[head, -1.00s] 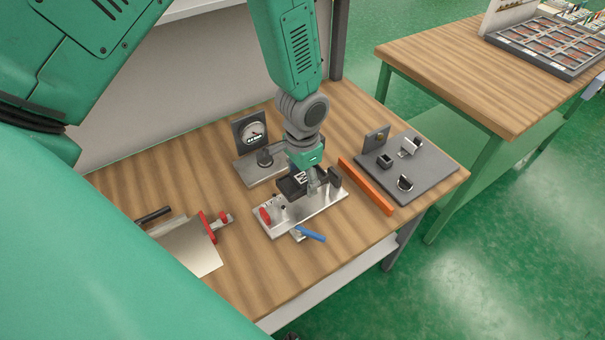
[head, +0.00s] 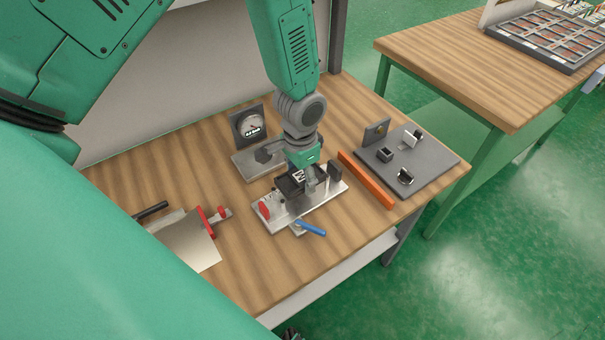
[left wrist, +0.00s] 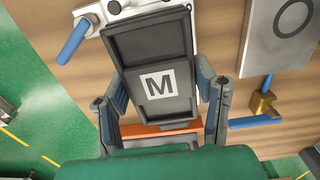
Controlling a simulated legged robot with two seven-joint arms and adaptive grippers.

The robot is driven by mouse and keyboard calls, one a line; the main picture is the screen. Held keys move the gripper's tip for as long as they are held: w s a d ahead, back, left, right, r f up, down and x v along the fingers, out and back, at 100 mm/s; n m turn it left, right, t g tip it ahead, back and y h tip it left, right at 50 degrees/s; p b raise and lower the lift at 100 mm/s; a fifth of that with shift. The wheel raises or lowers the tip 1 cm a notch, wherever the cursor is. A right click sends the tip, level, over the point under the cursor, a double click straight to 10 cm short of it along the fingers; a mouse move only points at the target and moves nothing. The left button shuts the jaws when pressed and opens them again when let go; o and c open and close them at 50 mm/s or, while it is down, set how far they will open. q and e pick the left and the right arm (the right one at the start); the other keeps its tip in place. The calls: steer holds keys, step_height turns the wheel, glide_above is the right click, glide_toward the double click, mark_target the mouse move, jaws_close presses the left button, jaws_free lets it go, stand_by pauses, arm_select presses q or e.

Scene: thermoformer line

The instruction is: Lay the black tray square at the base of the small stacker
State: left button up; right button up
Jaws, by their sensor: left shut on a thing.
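The black tray (head: 290,187) is a shallow dark rectangle with a white M label. It also shows face-on in the left wrist view (left wrist: 178,110). My left gripper (head: 307,182) is shut on it, with a finger along each long side in the left wrist view (left wrist: 162,82). The tray is over a silver base plate (head: 276,222) with a red knob, a dark upright block and a blue lever. I cannot tell whether tray and plate touch. No part is clearly recognisable as the small stacker. My right gripper is not in view.
A dial gauge stand (head: 250,127) is behind the plate. An orange bar (head: 366,180) and a grey board (head: 425,178) with small fittings are to the right. A metal sheet with a red clamp (head: 190,245) lies left. Bare wood shows between them.

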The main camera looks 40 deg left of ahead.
arm_select(q)
steer(key=shift+a+f, duration=0.45)
steer(key=shift+f, duration=0.15)
steer(key=shift+d+f+b, duration=0.4)
steer(key=shift+b, duration=0.1)
steer(key=shift+f, duration=0.1)
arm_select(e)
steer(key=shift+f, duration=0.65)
arm_select(q)
steer(key=shift+f, duration=0.1)
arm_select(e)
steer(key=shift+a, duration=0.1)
arm_select(q)
steer(key=shift+a+f+b, duration=0.3)
steer(key=shift+f+b, duration=0.05)
steer(key=shift+f, duration=0.25)
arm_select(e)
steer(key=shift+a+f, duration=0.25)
arm_select(q)
steer(key=shift+d+f+b, duration=0.2)
steer(key=shift+f+b, duration=0.1)
steer(key=shift+f, duration=0.05)
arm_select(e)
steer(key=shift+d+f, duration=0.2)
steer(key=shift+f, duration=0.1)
arm_select(q)
steer(key=shift+f, duration=0.35)
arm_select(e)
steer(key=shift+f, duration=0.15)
